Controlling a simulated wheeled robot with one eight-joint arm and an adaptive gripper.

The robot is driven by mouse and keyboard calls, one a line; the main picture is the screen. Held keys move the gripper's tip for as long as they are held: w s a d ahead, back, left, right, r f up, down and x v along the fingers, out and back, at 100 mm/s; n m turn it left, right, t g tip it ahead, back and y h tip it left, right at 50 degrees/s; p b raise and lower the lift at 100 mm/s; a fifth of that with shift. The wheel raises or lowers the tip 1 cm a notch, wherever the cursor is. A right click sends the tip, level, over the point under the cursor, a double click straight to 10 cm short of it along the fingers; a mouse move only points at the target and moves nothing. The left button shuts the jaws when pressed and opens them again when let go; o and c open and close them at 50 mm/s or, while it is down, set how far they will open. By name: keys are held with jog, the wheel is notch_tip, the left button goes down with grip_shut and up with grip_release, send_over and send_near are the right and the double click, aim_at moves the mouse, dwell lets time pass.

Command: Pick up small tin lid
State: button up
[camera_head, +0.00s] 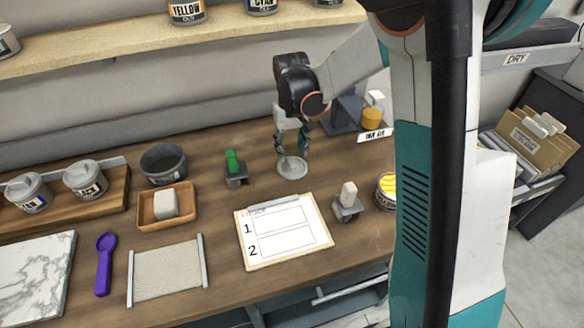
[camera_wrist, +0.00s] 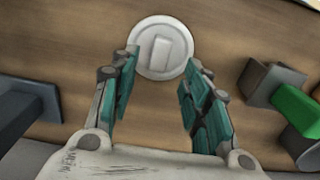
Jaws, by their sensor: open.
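The small tin lid (camera_head: 292,168) is a round, pale grey disc lying on the wooden table, just behind the clipboard. In the wrist view the lid (camera_wrist: 160,48) shows at the top centre with a raised bar-shaped grip across its middle. My gripper (camera_head: 292,152) is above the lid, pointing down. In the wrist view my gripper (camera_wrist: 160,75) has its two teal fingers spread apart, with the lid just beyond and between their tips. Nothing is between the fingers, and whether a tip touches the lid cannot be told.
A green block on a dark stand (camera_head: 235,172) is left of the lid. A dark stand with a yellow piece (camera_head: 348,115) is behind right. The clipboard (camera_head: 285,232) and a white block on a stand (camera_head: 348,200) are in front. A dark bowl (camera_head: 163,165) is further left.

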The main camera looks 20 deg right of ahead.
aim_at(292, 162)
jog(key=f, duration=0.1)
jog(key=f+b, duration=0.1)
jog(key=f, duration=0.1)
jog(key=f+b, duration=0.1)
jog(key=f, duration=0.1)
jog(key=shift+s, duration=0.25)
jog(key=shift+r, duration=0.1)
grip_shut()
